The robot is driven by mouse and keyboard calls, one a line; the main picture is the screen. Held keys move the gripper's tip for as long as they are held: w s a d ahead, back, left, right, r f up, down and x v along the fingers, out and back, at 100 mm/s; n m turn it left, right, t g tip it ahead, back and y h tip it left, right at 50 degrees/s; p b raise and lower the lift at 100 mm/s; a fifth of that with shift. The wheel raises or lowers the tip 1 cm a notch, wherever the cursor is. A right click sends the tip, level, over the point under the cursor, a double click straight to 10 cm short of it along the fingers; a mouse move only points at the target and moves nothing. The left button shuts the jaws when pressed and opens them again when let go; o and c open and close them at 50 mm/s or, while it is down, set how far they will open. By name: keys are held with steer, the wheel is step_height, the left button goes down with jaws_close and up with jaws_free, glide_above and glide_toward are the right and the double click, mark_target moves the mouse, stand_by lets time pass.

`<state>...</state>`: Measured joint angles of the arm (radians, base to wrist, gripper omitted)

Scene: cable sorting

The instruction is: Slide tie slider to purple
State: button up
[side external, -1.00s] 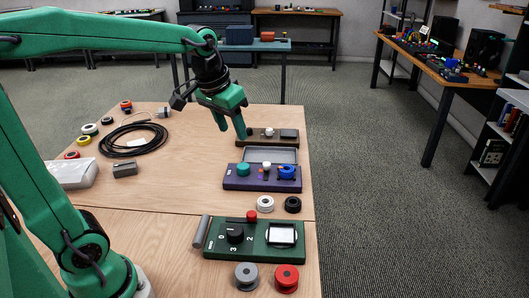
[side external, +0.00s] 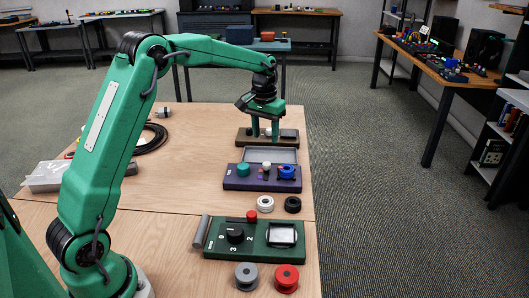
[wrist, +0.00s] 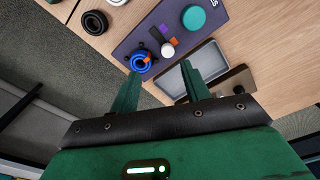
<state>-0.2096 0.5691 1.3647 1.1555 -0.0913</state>
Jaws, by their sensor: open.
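The purple panel (side external: 240,183) carries a teal round knob (side external: 243,170), a white-capped peg (side external: 266,168) and a blue spool (side external: 286,172). My gripper (side external: 265,138) is open and empty, pointing down over the brown board (side external: 243,140) beyond the panel. In the wrist view its fingers (wrist: 160,71) point towards the panel's blue spool (wrist: 139,60) and grey tray.
A grey open tray (side external: 270,155) lies between panel and brown board. White and black rings (side external: 293,204) and a green box with a dial (side external: 235,236) lie nearer. Grey and red spools (side external: 287,278) sit in front. A black cable coil (side external: 152,138) lies left.

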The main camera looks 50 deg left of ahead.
glide_above(267, 163)
steer(key=shift+g, duration=0.3)
step_height(267, 163, down, 4)
steer(key=shift+f, duration=0.15)
steer(key=shift+f, duration=0.15)
steer(key=shift+f, duration=3.75)
jaws_close()
